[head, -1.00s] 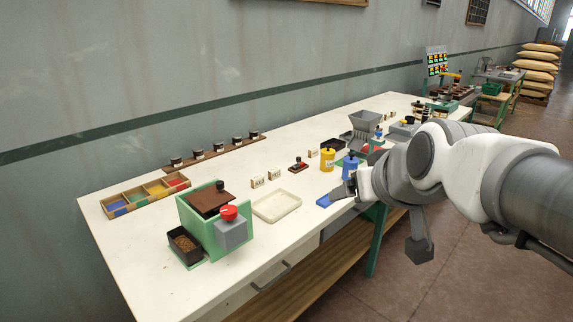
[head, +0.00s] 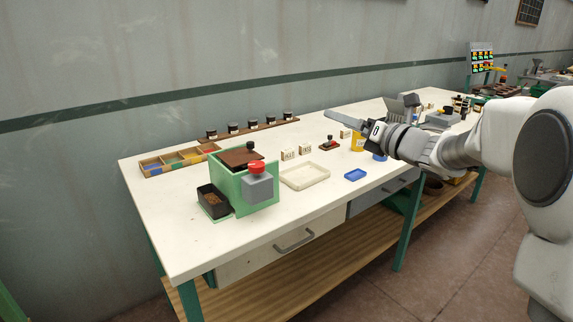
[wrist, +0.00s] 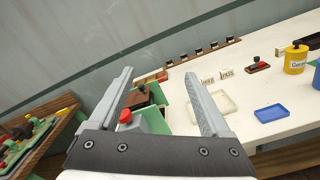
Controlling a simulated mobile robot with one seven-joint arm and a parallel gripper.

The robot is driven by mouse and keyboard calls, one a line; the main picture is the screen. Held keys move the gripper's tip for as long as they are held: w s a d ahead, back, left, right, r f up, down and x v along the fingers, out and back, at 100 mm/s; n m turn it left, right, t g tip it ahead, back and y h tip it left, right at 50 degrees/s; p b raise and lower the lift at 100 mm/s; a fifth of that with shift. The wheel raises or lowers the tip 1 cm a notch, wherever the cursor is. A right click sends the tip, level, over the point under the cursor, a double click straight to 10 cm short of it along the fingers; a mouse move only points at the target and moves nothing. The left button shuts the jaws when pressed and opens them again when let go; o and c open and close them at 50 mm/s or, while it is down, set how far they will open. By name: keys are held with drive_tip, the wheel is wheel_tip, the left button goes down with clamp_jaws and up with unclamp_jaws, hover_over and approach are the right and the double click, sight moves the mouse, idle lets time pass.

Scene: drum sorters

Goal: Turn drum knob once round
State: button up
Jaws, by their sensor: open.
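A green box (head: 228,192) stands near the left end of the white table, with a brown lid (head: 240,157) that has a black knob on top. A grey block (head: 259,189) with a red knob (head: 257,168) is on its front side. The red knob (wrist: 125,116) also shows in the wrist view, close to the left finger in the picture but well beyond it. My gripper (head: 345,117) is raised above the table, to the right of the green box and apart from it. In the wrist view my gripper (wrist: 159,76) is open and empty.
A dark tray (head: 212,201) of brown grains sits left of the green box. A cream tray (head: 304,176), a blue tray (head: 355,175) and a yellow jar (head: 357,143) stand to the right. A divided wooden box (head: 180,159) and a rack of jars (head: 249,129) lie behind.

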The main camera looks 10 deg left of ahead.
drive_tip(key=s+a+f+n+g+y+b, duration=0.1)
drive_tip(key=s+a+f+n+g+y, duration=0.2)
drive_tip(key=f+n+g, duration=0.35)
drive_tip(key=n+g+y+b, duration=0.1)
drive_tip(key=n+g, duration=0.3)
drive_tip(key=n, duration=0.2)
approach(246, 171)
drive_tip(key=a, duration=0.3)
drive_tip(key=a+r+b, duration=0.1)
drive_tip(key=a, duration=0.2)
drive_tip(key=a+r, duration=0.1)
drive_tip(key=a, duration=0.3)
drive_tip(key=shift+w+r, duration=0.2)
drive_tip(key=shift+w, duration=0.2)
clamp_jaws()
drive_tip(key=shift+f+t+b, duration=0.1)
drive_tip(key=shift+t+b, duration=0.25)
drive_tip(key=shift+b, duration=0.1)
